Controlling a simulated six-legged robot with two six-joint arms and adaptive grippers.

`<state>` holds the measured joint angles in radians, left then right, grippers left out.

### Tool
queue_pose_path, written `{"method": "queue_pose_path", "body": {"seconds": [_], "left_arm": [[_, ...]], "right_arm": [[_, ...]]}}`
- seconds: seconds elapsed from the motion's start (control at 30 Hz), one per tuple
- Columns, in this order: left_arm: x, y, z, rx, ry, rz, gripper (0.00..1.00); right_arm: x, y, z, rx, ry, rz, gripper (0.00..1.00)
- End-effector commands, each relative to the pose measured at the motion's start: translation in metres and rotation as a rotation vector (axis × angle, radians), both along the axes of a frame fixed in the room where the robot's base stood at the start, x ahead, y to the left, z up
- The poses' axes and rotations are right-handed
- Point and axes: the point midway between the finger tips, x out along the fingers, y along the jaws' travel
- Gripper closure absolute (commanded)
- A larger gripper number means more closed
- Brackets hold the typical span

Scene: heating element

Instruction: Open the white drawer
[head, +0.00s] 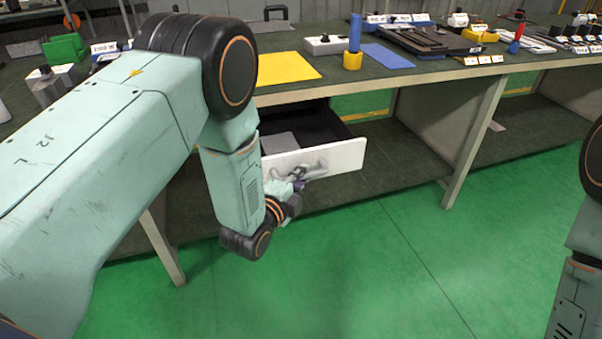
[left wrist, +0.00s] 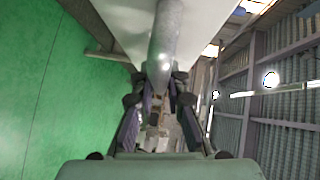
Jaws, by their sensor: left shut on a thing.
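The white drawer (head: 340,157) under the workbench is pulled out, and its dark inside shows with a flat grey piece (head: 279,142) lying in it. A grey bar handle (head: 318,171) is on its front. My left gripper (head: 300,184) is at the drawer front, shut on the handle. In the left wrist view the handle (left wrist: 168,40) runs down between the fingers of the left gripper (left wrist: 160,92), with the pale drawer front (left wrist: 213,22) behind it. My right arm shows at the right edge of the head view, and its gripper is out of view.
The workbench top holds a yellow sheet (head: 276,68), a blue sheet (head: 387,56), a blue and yellow cylinder (head: 354,42) and several tools. A bench leg (head: 475,140) stands right of the drawer. The green floor (head: 400,265) in front is clear.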

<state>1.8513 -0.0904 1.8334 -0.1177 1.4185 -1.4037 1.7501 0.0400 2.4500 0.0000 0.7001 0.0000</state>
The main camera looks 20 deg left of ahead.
Motion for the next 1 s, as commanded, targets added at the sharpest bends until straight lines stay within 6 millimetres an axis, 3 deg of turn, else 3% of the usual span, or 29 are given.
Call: {"method": "queue_pose_path", "body": {"seconds": [0.4, 0.43, 0.7, 1.0], "left_arm": [[-0.0024, -0.0010, 0.0001, 0.000, -0.001, 0.002, 1.00], [-0.0025, -0.0011, 0.0000, 0.000, -0.001, 0.002, 0.85], [-0.0032, -0.0020, 0.0001, 0.000, 0.000, 0.001, 0.63], [-0.0043, -0.0018, 0.0001, 0.000, 0.000, 0.000, 0.63]], "right_arm": [[-0.0001, 0.0000, 0.0002, 0.000, 0.000, 0.000, 0.60], [-0.0001, 0.0000, 0.0002, 0.000, 0.000, 0.000, 0.60], [-0.0001, 0.0000, 0.0002, 0.000, 0.000, 0.000, 0.60], [-0.0001, 0.0000, 0.0003, 0.000, 0.000, 0.000, 0.60]]}}
